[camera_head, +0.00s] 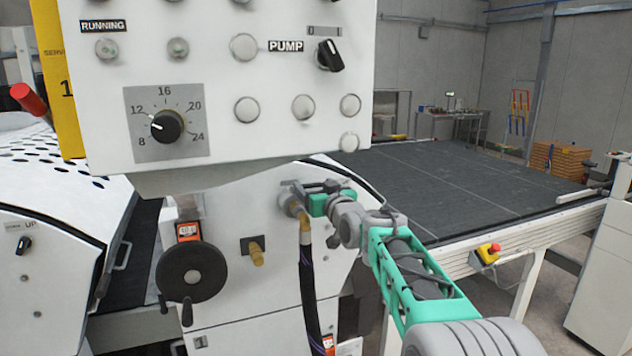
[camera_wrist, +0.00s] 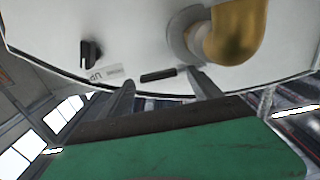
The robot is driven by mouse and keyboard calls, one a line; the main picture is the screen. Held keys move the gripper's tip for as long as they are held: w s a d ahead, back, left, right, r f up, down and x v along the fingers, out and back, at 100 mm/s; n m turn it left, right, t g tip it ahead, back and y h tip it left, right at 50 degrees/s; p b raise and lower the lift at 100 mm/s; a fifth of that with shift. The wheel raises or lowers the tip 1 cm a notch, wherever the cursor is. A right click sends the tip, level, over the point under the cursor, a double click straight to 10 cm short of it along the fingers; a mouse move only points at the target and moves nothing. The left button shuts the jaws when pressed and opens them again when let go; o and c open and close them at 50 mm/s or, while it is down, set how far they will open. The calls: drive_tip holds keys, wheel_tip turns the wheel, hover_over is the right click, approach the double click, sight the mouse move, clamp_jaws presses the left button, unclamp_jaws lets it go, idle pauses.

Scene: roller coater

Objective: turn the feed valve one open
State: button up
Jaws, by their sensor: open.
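My gripper (camera_head: 291,192) is beside the white machine's side face, just below the control box. It is open; in the wrist view its two fingers (camera_wrist: 160,80) stand apart. A brass elbow fitting (camera_head: 304,222) with a dark hose hangs right at the fingertips; a large brass elbow also shows in the wrist view (camera_wrist: 236,32), close to the right finger. A short black bar (camera_wrist: 158,76) appears between the fingertips; I cannot tell whether it is a valve handle or lies farther back. A second brass fitting (camera_head: 257,254) sits lower left. No readable label identifies feed valve one.
The control box (camera_head: 230,90) with dial and PUMP switch (camera_head: 330,55) overhangs my gripper. A black handwheel (camera_head: 192,272) projects at lower left. The hose (camera_head: 309,285) hangs down. A dark conveyor bed (camera_head: 450,185) and red stop button (camera_head: 489,252) lie right.

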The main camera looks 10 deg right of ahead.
drive_tip(key=shift+w+f, duration=0.1)
drive_tip(key=shift+w, duration=0.05)
clamp_jaws()
idle(0.7)
